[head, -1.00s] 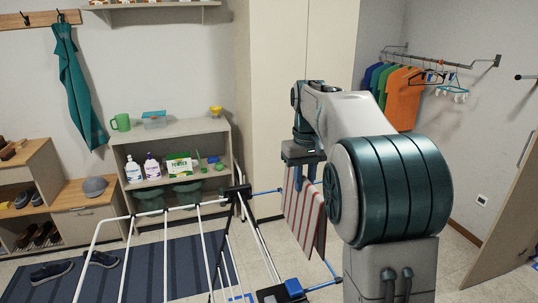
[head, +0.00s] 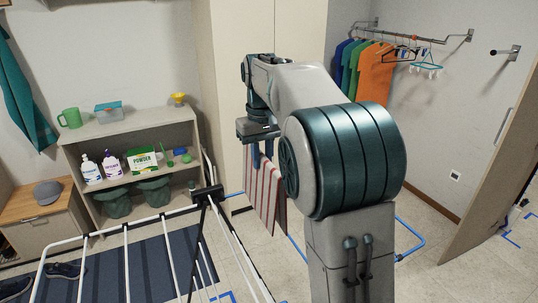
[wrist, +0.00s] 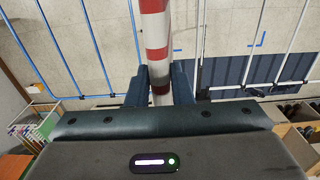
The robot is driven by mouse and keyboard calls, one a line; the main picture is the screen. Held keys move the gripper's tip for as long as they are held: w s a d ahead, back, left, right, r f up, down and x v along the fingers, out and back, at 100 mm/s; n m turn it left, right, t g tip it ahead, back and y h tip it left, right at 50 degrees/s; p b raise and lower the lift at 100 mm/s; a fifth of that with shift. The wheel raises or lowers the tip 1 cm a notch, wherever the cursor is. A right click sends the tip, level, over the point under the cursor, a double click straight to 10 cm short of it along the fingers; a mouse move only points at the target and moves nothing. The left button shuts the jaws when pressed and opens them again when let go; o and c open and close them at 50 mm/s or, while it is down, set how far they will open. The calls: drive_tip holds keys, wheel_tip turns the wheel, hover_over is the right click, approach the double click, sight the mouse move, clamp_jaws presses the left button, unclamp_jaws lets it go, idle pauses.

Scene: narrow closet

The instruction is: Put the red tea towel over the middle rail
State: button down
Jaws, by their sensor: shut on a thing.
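The red-and-white striped tea towel (head: 267,200) hangs folded from my gripper (head: 262,158) in the head view. In the wrist view the towel (wrist: 154,35) runs as a narrow striped strip between the two fingers of my gripper (wrist: 160,88), which are shut on it. A drying rack with white rails (head: 126,262) and blue rails (head: 410,232) stands below. In the wrist view, white rails (wrist: 245,35) lie right of the towel and blue rails (wrist: 88,35) lie left. I cannot tell which rail is the middle one. My arm hides part of the rack.
A low shelf (head: 130,133) with bottles, a powder box and green bins stands behind the rack. Shirts (head: 375,75) hang from a wall rail at the back right. An open door (head: 490,165) stands at the right. A dark striped mat (head: 150,265) lies under the white rails.

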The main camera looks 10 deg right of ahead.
drive_tip(key=b, duration=0.3)
hover_over(232, 247)
drive_tip(key=shift+f, duration=1)
drive_tip(key=shift+f+b, duration=1.1)
drive_tip(key=shift+f, duration=0.6)
drive_tip(key=shift+f+b, duration=7.25)
drive_tip(key=shift+f, duration=3.85)
